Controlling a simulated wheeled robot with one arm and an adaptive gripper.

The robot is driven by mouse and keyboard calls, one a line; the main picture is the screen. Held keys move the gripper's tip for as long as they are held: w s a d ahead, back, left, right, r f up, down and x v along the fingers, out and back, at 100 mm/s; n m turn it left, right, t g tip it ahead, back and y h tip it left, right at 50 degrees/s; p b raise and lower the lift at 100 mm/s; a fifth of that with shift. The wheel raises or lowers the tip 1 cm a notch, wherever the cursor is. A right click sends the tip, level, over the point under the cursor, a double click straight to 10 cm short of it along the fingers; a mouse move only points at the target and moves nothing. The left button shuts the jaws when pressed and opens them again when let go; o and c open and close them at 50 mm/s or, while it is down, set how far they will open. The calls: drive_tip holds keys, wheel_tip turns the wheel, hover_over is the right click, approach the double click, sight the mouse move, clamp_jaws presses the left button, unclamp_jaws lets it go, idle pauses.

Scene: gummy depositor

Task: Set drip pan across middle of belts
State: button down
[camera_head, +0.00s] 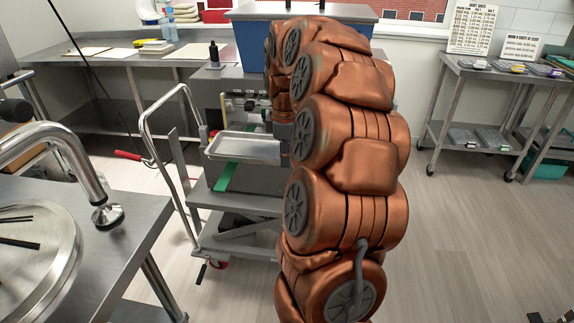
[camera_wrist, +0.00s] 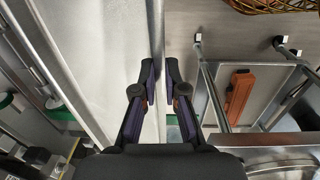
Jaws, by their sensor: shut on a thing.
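The drip pan (camera_head: 245,148) is a shallow silver metal tray, held about level at the front of the depositor machine. It also fills much of the left half of the wrist view (camera_wrist: 95,50). My gripper (camera_wrist: 158,75) is shut on the pan's rim, with one finger on each side of it. In the head view my arm hides most of the gripper. A green belt strip (camera_head: 225,177) shows below the pan, and green also shows at the left of the wrist view (camera_wrist: 60,112). I cannot tell whether the pan touches the belts.
The depositor (camera_head: 205,95) with its blue hopper (camera_head: 250,45) stands on a wheeled cart (camera_head: 215,225) with a tall handle rail (camera_head: 150,125). A steel table (camera_head: 125,225) is at the left. A rack (camera_head: 500,100) stands at the right; floor before it is clear.

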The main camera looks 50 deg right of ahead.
drive_tip(key=shift+w+d, duration=0.15)
drive_tip(key=shift+w+d, duration=0.1)
drive_tip(key=shift+d, duration=0.1)
drive_tip(key=shift+f+p, duration=0.3)
drive_tip(key=shift+f, duration=1.45)
drive_tip(key=c, duration=1.2)
unclamp_jaws()
drive_tip(key=r, duration=1.2)
drive_tip(key=shift+s+a+b, duration=0.2)
drive_tip(key=shift+a+b, duration=0.1)
drive_tip(key=shift+b, duration=0.05)
